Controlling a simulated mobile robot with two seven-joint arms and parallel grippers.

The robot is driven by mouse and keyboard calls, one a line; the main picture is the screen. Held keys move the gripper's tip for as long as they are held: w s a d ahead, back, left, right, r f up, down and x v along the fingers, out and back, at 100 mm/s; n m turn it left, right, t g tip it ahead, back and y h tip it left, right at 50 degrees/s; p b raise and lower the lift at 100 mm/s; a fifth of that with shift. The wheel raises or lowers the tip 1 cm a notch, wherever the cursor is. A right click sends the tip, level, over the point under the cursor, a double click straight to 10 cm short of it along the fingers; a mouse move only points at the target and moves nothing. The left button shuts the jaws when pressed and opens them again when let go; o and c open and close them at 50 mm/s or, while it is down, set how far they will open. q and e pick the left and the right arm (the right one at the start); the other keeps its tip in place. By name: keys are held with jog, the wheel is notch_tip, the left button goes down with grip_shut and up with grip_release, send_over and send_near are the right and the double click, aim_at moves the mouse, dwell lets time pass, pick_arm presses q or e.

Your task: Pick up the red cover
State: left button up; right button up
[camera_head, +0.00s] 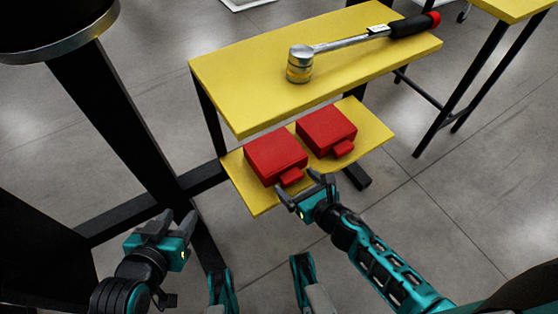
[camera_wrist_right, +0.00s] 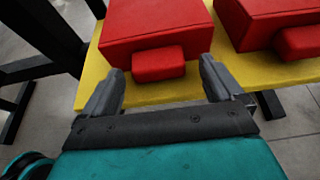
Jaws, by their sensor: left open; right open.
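Two red covers lie side by side on the lower yellow shelf (camera_head: 254,203). The left red cover (camera_head: 275,155) and the right red cover (camera_head: 325,128) each have a small tab at the front. My right gripper (camera_head: 305,190) is open in front of the left cover's tab. In the right wrist view, that left cover (camera_wrist_right: 155,25) is straight ahead, with its tab (camera_wrist_right: 158,64) between and just beyond my open fingertips (camera_wrist_right: 158,75). The right cover (camera_wrist_right: 270,25) is partly cut off there. My left gripper (camera_head: 170,225) is open and empty at the lower left, away from the shelf.
A black post (camera_head: 115,120) and beams stand at left. Another yellow table (camera_head: 515,8) stands at upper right. Grey floor (camera_head: 440,220) is clear at right.

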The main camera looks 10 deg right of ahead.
jog(key=shift+w+a+f, duration=0.25)
jog(key=shift+w+f, duration=0.05)
jog(key=shift+w, duration=0.3)
jog(key=c, duration=1.5)
jog(key=shift+r, duration=0.15)
